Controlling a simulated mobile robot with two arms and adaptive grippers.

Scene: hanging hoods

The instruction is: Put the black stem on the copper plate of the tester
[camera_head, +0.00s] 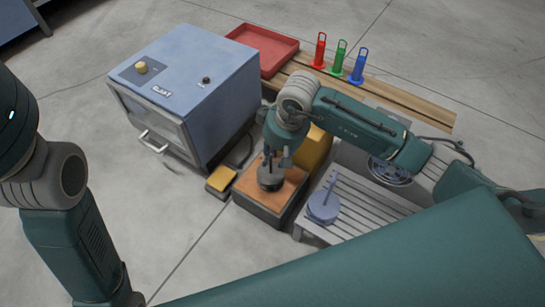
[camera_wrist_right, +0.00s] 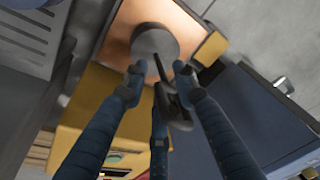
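The black stem (camera_head: 270,183) has a dark round foot and a thin upright handle. Its foot appears to rest on the copper plate (camera_head: 292,187) of the tester, a low dark box. The right wrist view shows the foot (camera_wrist_right: 154,42) over the copper plate (camera_wrist_right: 130,22), with the handle pointing toward the camera. My right gripper (camera_head: 275,158) is above the foot. In the right wrist view its fingers (camera_wrist_right: 159,78) are spread around the handle, with gaps visible beside it. My left arm shows at the left, but its gripper is out of view.
A blue stem (camera_head: 322,207) stands on a slatted grey rack (camera_head: 365,205) right of the tester. A blue oven-like box (camera_head: 190,85) is at the left. A yellow block (camera_head: 312,150), a red tray (camera_head: 263,48) and coloured stems (camera_head: 339,57) are behind. A yellow-topped pedal (camera_head: 221,179) lies beside the tester.

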